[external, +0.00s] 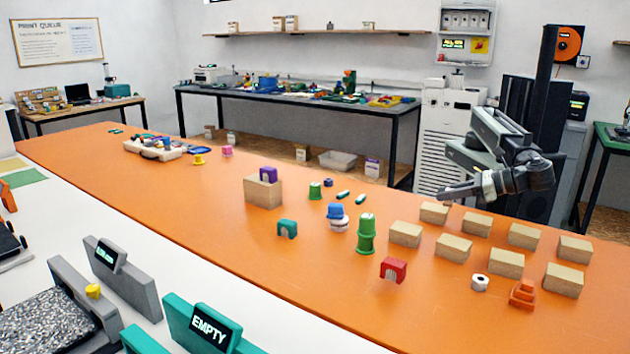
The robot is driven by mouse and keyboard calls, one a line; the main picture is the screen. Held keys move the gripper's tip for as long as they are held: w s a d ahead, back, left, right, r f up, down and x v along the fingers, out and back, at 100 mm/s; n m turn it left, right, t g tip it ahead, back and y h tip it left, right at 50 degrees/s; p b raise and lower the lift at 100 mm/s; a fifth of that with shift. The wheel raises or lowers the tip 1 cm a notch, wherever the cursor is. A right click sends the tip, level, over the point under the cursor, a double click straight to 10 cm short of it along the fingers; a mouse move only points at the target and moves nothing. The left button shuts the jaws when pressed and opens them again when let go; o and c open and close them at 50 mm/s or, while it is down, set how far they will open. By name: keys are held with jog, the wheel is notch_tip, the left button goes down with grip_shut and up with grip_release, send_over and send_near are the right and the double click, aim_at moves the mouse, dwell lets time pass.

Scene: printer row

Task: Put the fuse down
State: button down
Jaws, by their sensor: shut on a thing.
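My gripper (456,192) reaches in from the right, above the far right part of the orange table (330,300). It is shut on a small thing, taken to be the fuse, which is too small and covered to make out. The jaws are near the back row of tan blocks and appear to be above the tabletop. Two small teal cylinders (343,195) lie on the table left of my gripper, apart from it.
Several tan blocks (405,234) stand below and right of my gripper. A green stacked piece (366,233), a red arch (393,269), a white ring (480,283) and an orange piece (523,293) stand nearer.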

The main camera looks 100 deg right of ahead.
aim_at(448, 189)
notch_tip(448, 189, up, 7)
jog(key=p, duration=0.7)
jog(key=shift+r, duration=0.2)
jog(key=shift+f, duration=0.25)
